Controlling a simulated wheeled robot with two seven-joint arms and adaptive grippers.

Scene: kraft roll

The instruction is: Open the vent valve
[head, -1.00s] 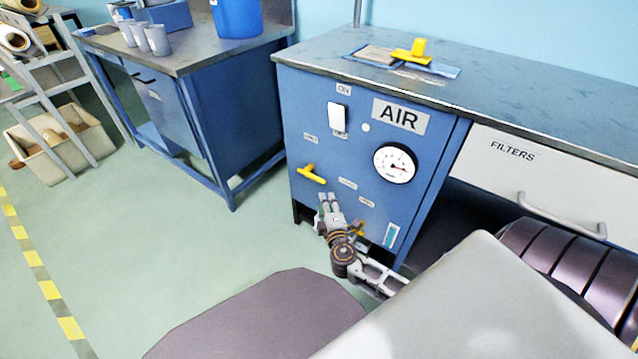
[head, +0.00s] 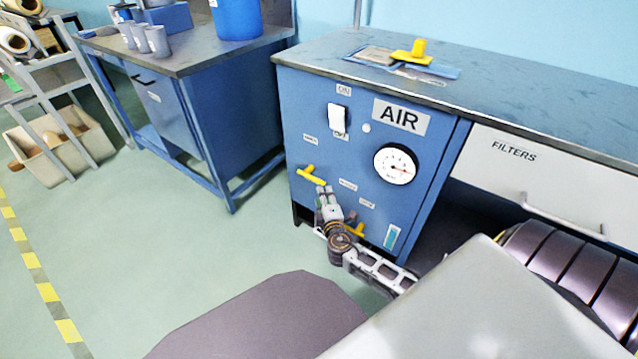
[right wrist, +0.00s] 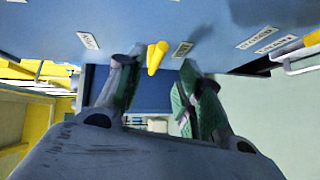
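A yellow handle (head: 312,175) sits on the lower left of the blue air cabinet front (head: 300,130). A second yellow handle (head: 356,231) shows lower down, partly hidden behind my right arm. Their small labels are too blurred to read, so I cannot tell which is the vent valve. My right gripper (head: 325,189) is close to the upper left handle, its fingertips just below and right of it. In the right wrist view the fingers (right wrist: 153,82) stand apart, with a yellow handle (right wrist: 157,57) showing between and beyond them. My left gripper is not in view.
The cabinet carries a white switch (head: 337,118), a round gauge (head: 396,164) and an AIR sign (head: 401,116). A yellow object (head: 412,52) lies on the bench top. A FILTERS drawer (head: 530,170) is to the right. Open floor lies left of the cabinet.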

